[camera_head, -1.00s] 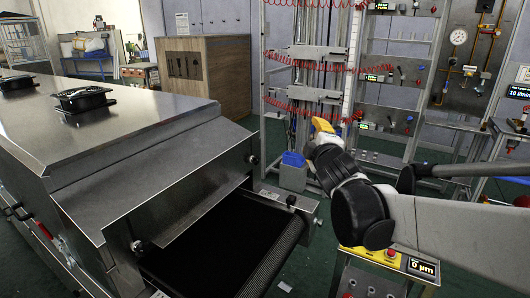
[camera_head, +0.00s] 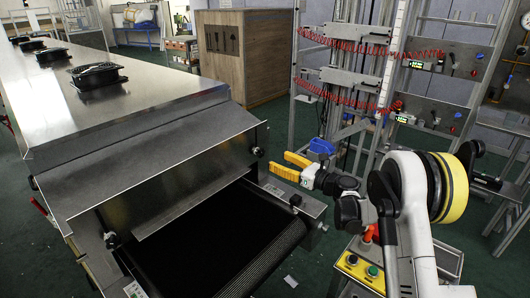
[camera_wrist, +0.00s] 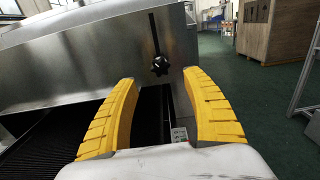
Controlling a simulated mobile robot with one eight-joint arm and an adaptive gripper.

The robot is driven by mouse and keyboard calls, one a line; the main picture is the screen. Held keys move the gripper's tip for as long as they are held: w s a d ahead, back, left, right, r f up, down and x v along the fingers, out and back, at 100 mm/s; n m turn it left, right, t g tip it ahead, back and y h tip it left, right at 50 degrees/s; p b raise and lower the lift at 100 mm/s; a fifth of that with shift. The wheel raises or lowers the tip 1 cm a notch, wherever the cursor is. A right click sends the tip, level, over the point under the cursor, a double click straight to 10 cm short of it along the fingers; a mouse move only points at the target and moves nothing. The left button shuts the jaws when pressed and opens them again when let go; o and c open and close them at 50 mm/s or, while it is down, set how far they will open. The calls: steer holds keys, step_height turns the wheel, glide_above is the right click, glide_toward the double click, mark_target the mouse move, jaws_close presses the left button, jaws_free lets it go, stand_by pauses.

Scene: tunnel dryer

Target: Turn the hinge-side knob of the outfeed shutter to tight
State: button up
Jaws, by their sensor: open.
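The outfeed shutter (camera_head: 172,192) is a sloped metal flap above the dark belt. A black knob (camera_head: 258,151) sits at its right end in the head view, and another dark knob (camera_head: 112,240) sits at its left end. In the wrist view one black lobed knob (camera_wrist: 160,66) shows at the lower end of a dark vertical slot in the metal panel. My gripper (camera_head: 279,162) has yellow fingers, open and empty, pointing left towards the right-end knob and apart from it. In the wrist view the knob appears between and beyond the fingertips (camera_wrist: 160,78). I cannot tell which knob is hinge-side.
The black conveyor belt (camera_head: 210,240) runs out below the shutter, with a metal side rail (camera_head: 311,206) near my gripper. A wooden crate (camera_head: 246,60) stands behind. A metal frame with red coiled hoses (camera_head: 365,45) stands right. Green floor is open between dryer and crate.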

mark_target(262, 153)
steer(key=b+x, duration=0.2)
steer(key=x, duration=0.6)
steer(key=shift+f, duration=0.1)
steer(key=shift+w+a+b, duration=0.35)
steer(key=shift+a, duration=0.15)
steer(key=c, duration=1.2)
